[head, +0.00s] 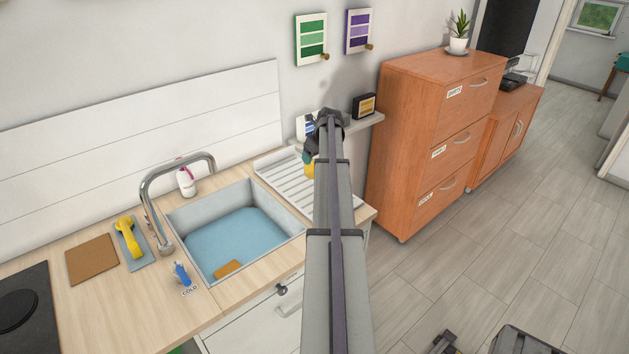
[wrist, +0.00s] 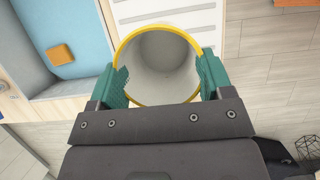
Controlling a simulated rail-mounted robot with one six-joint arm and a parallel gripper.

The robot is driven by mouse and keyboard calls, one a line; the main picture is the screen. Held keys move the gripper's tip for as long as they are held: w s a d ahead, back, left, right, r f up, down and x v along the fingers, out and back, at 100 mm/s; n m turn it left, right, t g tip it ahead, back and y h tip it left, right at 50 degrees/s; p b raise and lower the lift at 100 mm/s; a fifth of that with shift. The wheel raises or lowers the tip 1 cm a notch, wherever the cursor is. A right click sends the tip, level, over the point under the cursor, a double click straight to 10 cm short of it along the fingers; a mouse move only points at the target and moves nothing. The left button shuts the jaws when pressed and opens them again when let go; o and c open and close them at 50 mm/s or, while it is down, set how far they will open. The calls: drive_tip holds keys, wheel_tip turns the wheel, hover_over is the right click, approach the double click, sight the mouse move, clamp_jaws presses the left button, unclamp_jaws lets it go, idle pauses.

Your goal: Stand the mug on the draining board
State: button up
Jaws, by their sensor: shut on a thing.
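The mug (wrist: 158,62) shows in the wrist view as a round open vessel with a yellow rim and a pale, empty inside. My gripper (wrist: 160,85) is shut on it, with a green finger on each side. In the head view a small yellow part of the mug (head: 309,171) shows beside my arm, which hides most of it and of my gripper (head: 311,157). The white ribbed draining board (head: 283,177) lies right of the sink; it also shows beyond the mug in the wrist view (wrist: 165,12). I cannot tell whether the mug touches it.
The sink (head: 235,240) holds blue water and an orange sponge (head: 228,268). The tap (head: 158,195) arches over its left side. A wall shelf (head: 362,121) with a small dark box (head: 364,106) is behind my arm. An orange-brown drawer cabinet (head: 425,150) stands to the right.

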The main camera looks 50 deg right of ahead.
wheel_tip(320, 180, down, 10)
drive_tip(key=b, duration=0.8)
drive_tip(key=shift+d+r, duration=0.1)
drive_tip(key=shift+r, duration=0.35)
drive_tip(key=shift+f, duration=0.25)
drive_tip(key=o, duration=1.4)
drive_tip(key=shift+r, duration=0.1)
